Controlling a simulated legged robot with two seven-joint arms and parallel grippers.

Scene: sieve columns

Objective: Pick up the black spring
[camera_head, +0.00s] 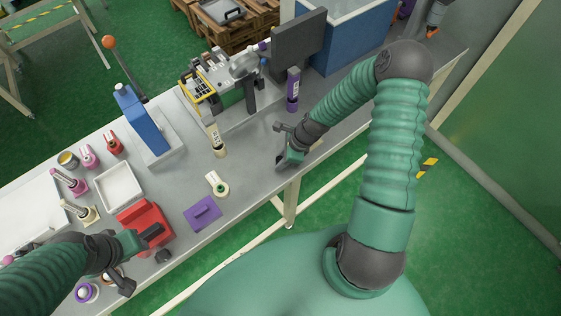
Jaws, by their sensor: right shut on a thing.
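My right gripper (283,146) is over the grey workbench (262,172), near its front edge and right of the middle. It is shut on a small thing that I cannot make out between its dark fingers. I cannot pick out the black spring for certain. My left gripper (137,260) is at the lower left with its fingers apart and nothing seen between them. A small dark piece (163,256) lies on the bench just right of it; I cannot tell what it is.
A red block (137,218) and a purple plate (203,213) lie near the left gripper. A dark monitor (298,40) stands behind the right gripper.

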